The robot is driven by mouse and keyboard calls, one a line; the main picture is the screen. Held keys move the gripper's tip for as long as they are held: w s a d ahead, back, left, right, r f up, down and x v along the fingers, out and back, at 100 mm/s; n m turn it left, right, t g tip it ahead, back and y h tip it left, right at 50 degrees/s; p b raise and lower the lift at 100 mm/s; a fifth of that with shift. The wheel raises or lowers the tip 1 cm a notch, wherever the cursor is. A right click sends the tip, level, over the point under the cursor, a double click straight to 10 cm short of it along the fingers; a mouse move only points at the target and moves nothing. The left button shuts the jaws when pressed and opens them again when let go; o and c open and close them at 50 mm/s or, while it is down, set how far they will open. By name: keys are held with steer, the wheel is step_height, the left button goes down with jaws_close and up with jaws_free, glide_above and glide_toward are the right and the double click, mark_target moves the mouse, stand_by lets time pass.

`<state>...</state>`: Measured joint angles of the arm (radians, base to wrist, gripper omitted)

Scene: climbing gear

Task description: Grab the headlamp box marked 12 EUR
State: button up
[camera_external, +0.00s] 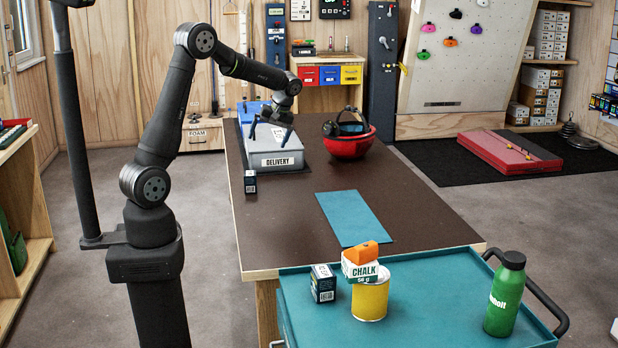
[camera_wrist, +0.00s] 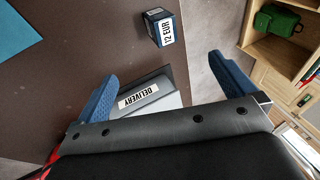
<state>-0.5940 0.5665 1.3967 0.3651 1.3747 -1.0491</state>
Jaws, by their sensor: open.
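The headlamp box marked 12 EUR (camera_wrist: 163,27) is a small dark box with a white price label. In the wrist view it lies ahead of my open fingers, near the table edge. In the external view a small dark box (camera_external: 250,182) stands at the table's left edge, in front of the grey DELIVERY box, and appears to be the same one. My gripper (camera_external: 270,132) is open and empty above the DELIVERY box; its two blue fingers also show in the wrist view (camera_wrist: 165,75). The headlamp box is apart from both fingers.
The grey DELIVERY box (camera_external: 275,160) sits under my gripper. A red bowl-like helmet (camera_external: 349,147) with dark gear stands right of it. A teal mat (camera_external: 352,218) lies on the table. Another small dark box (camera_external: 323,283), a yellow can (camera_external: 370,300) and a green bottle (camera_external: 505,295) stand on the teal trolley.

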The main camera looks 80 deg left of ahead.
steer(key=c, duration=0.7)
steer(key=t+h, duration=0.2)
steer(key=t, duration=0.2)
glide_above(250, 173)
steer(key=f, duration=1.2)
steer(key=shift+a, duration=0.4)
steer(key=shift+d+f, duration=0.15)
steer(key=shift+f, duration=1.15)
steer(key=shift+d+f, duration=0.15)
steer(key=shift+f, duration=1.1)
